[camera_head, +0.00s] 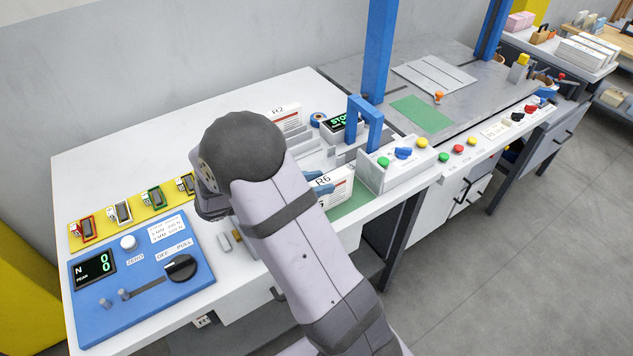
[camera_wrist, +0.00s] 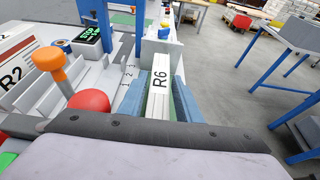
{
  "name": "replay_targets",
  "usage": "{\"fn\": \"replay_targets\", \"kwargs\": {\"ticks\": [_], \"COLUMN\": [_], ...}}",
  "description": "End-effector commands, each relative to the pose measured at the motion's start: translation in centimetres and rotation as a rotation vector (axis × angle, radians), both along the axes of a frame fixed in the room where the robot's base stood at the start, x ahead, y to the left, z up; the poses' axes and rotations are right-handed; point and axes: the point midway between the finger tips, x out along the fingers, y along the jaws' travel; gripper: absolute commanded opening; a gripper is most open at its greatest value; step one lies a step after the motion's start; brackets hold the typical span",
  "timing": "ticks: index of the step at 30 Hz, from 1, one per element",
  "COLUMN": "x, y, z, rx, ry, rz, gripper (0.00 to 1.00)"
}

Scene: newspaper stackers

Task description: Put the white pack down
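The white pack marked R6 (camera_head: 337,186) stands at the front of the white bench, beside a green mat (camera_head: 352,204). Its R6 end (camera_wrist: 159,78) also shows in the wrist view. My gripper (camera_wrist: 158,98) has its two blue fingers on either side of this pack. A thin green strip shows between the pack and the right finger, so the fingers look slightly apart from it. In the head view my arm hides most of the gripper. I cannot tell whether the pack's underside rests fully on the surface.
Another white pack marked R2 (camera_head: 285,117) lies behind. A blue arch (camera_head: 365,120) and a button box (camera_head: 405,165) stand close on the right. An orange knob (camera_wrist: 48,59) and a red knob (camera_wrist: 89,101) are left of my fingers. A blue scale panel (camera_head: 140,285) lies front left.

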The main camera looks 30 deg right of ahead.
Motion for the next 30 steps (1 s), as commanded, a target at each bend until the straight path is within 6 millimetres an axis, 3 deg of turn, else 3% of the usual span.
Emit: {"fn": "replay_targets", "kwargs": {"ticks": [7, 11, 24, 30], "x": [0.0, 0.1, 0.1, 0.1], "y": [0.0, 1.0, 8.0, 10.3], "z": [0.4, 0.6, 3.0, 4.0], "rx": [0.000, -0.001, 0.001, 0.000], "ry": [-0.001, -0.002, -0.002, -0.002], "rz": [0.000, 0.002, 0.003, 0.002], "gripper": [0.31, 0.31, 0.31, 0.31]}}
